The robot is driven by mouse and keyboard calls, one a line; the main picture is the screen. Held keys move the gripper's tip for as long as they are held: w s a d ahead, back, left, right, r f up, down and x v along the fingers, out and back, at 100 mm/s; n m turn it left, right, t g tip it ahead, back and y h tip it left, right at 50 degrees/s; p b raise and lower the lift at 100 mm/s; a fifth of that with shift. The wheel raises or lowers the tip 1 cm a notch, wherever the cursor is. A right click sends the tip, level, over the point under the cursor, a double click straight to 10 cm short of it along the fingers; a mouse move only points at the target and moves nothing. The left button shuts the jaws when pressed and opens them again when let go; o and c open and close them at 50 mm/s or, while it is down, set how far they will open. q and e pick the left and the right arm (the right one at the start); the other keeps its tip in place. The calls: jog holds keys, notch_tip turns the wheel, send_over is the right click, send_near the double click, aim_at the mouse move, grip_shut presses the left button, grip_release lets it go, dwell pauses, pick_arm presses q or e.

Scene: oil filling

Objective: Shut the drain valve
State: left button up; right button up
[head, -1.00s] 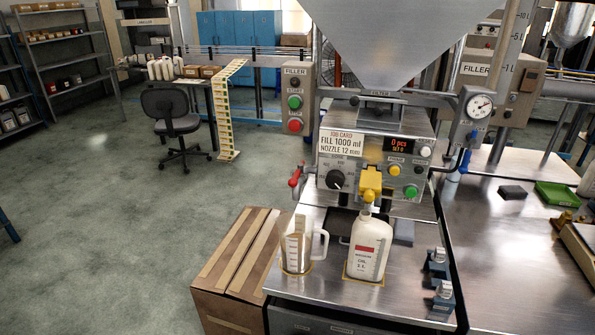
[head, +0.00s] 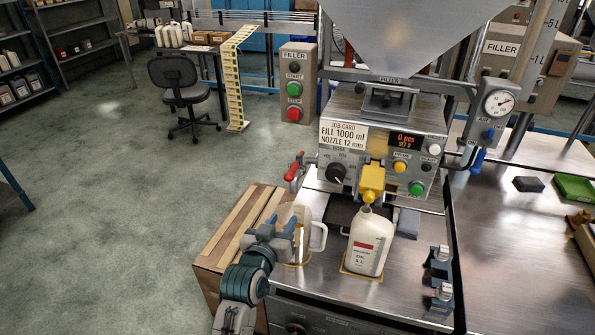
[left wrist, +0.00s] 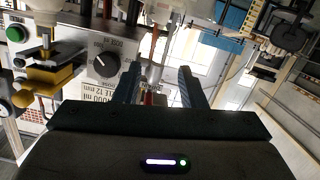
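The drain valve's red lever (head: 292,171) sticks out at the left side of the filler machine, beside the job card, slanting up to the right. My left gripper (head: 284,228) is in front of and below the lever, over the measuring jug, and apart from the lever. In the left wrist view both fingers of the left gripper (left wrist: 158,75) stand spread, and a thin red part, likely the lever (left wrist: 150,92), shows beyond the gap. The left gripper looks empty. My right gripper is not in view.
The clear measuring jug (head: 316,222) stands partly behind my left gripper. A white oil bottle (head: 369,243) stands under the yellow nozzle (head: 371,181). The selector dial (head: 337,173) is right of the lever.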

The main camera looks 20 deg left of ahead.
pick_arm(q)
jog(key=t, duration=0.2)
send_near(293, 167)
jog(key=shift+w+f+p, duration=0.15)
jog(key=shift+w+p, duration=0.05)
jog(key=shift+p, duration=0.2)
jog(key=w+p, duration=0.1)
jog(key=w, duration=0.3)
jog(key=w+p, duration=0.2)
jog(key=w, duration=0.2)
jog(key=shift+w+d+f, duration=0.1)
jog(key=shift+w+d, duration=0.1)
jog(key=shift+w, duration=0.1)
jog(key=shift+w+f, duration=0.1)
jog(key=shift+w, duration=0.45)
grip_shut()
